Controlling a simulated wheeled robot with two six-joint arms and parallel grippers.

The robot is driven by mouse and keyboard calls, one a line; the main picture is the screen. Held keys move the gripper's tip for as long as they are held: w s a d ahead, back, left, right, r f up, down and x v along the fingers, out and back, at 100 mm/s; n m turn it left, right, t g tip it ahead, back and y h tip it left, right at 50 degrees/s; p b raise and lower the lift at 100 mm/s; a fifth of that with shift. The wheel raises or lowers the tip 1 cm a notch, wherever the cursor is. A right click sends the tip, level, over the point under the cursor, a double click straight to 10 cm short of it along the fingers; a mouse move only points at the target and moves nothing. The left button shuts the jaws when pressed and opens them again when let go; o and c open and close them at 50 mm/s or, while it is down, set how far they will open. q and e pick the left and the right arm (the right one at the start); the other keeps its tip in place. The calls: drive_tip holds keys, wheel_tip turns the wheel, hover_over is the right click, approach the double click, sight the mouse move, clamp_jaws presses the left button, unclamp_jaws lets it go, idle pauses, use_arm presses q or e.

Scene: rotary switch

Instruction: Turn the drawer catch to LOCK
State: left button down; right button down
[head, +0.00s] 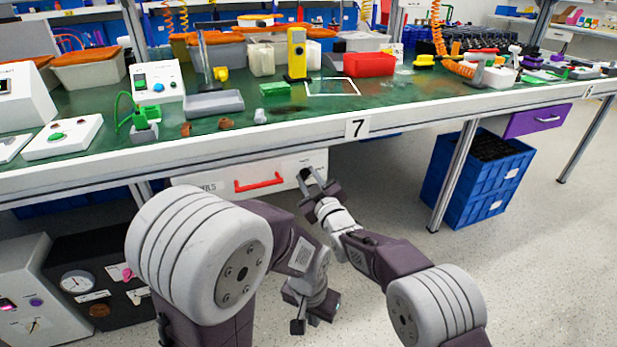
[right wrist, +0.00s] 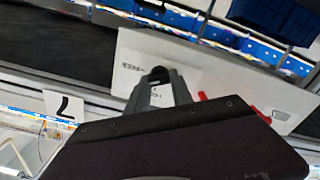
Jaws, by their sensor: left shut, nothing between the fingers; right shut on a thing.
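The white drawer front (head: 284,166) with a red handle (head: 258,184) hangs under the bench. The catch, a small dark knob (right wrist: 158,73), is at the drawer's right end, with printing beside it too small to read. My right gripper (head: 308,180) reaches the drawer's right end; its fingers (right wrist: 158,84) are shut on the knob in the right wrist view. The fingers cover part of the knob and its label, so I cannot tell its setting. My left gripper (head: 298,324) is shut and empty, low in front of the bench, away from the drawer.
The green bench top (head: 330,112) above carries bins, boxes and small parts. Its front edge bears a number 7 plate (head: 357,127). A blue crate (head: 478,180) stands right of a bench leg. A grey machine and a gauge panel (head: 90,285) are at lower left. Floor at right is clear.

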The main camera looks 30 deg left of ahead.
drive_tip(key=n, duration=0.6)
drive_tip(key=shift+f, duration=0.1)
drive_tip(key=n, duration=0.6)
drive_tip(key=shift+f, duration=0.1)
idle(0.4)
drive_tip(key=c, duration=1.1)
unclamp_jaws()
